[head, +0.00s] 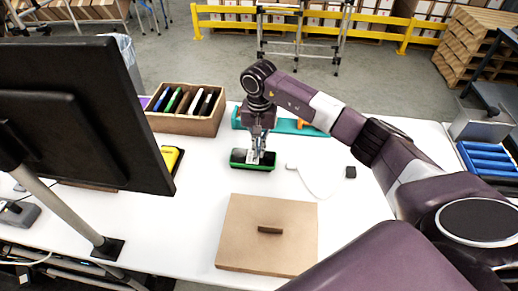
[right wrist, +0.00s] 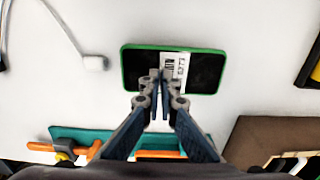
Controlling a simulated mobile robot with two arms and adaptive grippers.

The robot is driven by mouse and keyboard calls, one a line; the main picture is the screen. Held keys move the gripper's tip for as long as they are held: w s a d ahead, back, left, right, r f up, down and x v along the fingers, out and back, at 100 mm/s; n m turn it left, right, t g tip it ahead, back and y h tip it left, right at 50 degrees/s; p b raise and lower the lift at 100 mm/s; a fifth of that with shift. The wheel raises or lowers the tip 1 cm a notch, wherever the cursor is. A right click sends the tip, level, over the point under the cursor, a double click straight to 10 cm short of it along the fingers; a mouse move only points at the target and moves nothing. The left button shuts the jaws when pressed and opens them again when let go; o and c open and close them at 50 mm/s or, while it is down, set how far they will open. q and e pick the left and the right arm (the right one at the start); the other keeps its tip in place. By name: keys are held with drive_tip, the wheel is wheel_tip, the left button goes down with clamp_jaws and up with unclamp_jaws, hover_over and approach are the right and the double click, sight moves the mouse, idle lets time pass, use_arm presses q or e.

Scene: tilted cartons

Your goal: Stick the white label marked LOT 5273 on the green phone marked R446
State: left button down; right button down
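The green phone (head: 238,160) lies on the white table below my right gripper (head: 257,158); it also shows in the right wrist view (right wrist: 138,68), with a green rim and a dark face. I cannot read a mark on it. A white label (right wrist: 181,66) with black print and a number like 5273 lies over the middle of its dark face, roughly flat. The fingertips of my right gripper (right wrist: 161,76) are close together at the label's edge, apparently pinching it. They hide part of the label and phone. My left gripper is out of view.
A brown box of upright phones (head: 188,122) stands behind left. A teal tray (head: 285,125) with orange tools lies behind the phone. A handled wooden board (head: 245,243) lies in front. A monitor (head: 70,120) blocks the left. A white cable and plug (right wrist: 96,63) lie nearby.

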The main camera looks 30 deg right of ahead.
drive_tip(key=c, duration=2.1)
unclamp_jaws()
drive_tip(key=shift+f, duration=0.1)
drive_tip(key=shift+r, duration=0.2)
wheel_tip(320, 180, up, 18)
drive_tip(key=p, duration=0.3)
drive_tip(key=shift+f+p, duration=0.15)
drive_tip(key=shift+p, duration=0.15)
